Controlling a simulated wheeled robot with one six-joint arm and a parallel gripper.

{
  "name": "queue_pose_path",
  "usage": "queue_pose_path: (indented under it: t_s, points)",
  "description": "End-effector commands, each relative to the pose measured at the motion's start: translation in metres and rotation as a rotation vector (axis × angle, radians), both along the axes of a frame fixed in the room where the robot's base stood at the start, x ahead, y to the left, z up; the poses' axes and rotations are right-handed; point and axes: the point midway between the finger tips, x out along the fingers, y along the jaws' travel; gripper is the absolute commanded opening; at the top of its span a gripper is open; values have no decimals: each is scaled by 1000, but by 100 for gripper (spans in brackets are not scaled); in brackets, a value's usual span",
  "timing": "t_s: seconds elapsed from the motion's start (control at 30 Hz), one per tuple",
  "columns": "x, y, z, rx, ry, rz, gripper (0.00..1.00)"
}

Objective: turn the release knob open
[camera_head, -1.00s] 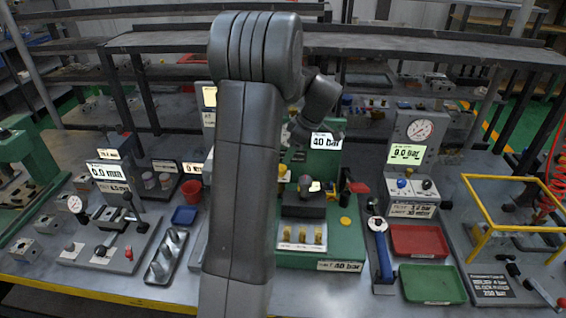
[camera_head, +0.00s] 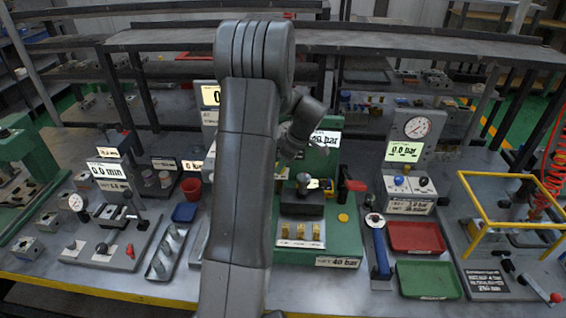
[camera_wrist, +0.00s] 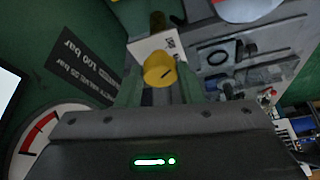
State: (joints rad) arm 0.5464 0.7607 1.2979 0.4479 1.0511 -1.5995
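In the wrist view a round yellow knob (camera_wrist: 159,70) with a dark line on its face sits between and just beyond the two fingers of my gripper (camera_wrist: 160,92). The fingers stand apart, with a small gap seen on each side of the knob; contact cannot be told. In the head view my gripper (camera_head: 300,143) is over the back of the green valve station (camera_head: 345,245), its fingers largely hidden by my arm. Which knob is labelled release is unreadable.
A red handle (camera_head: 357,186) stands right of the dark block. Right of the station are a blue-handled tool (camera_head: 381,250), a red tray (camera_head: 416,237), a green tray (camera_head: 428,281) and a yellow frame (camera_head: 510,178). A gauge face (camera_wrist: 40,135) is close to my gripper.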

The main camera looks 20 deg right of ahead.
Motion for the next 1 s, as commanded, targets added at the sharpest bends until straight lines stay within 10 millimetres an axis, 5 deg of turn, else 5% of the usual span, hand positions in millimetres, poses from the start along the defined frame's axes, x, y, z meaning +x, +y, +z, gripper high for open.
queue_pose_path:
  t_s: [0.47, 1.0]
  points:
    - [-1, 1, -3, -2, -2, -100, 11]
    - [-3, 6, -2, -2, -4, -572, 11]
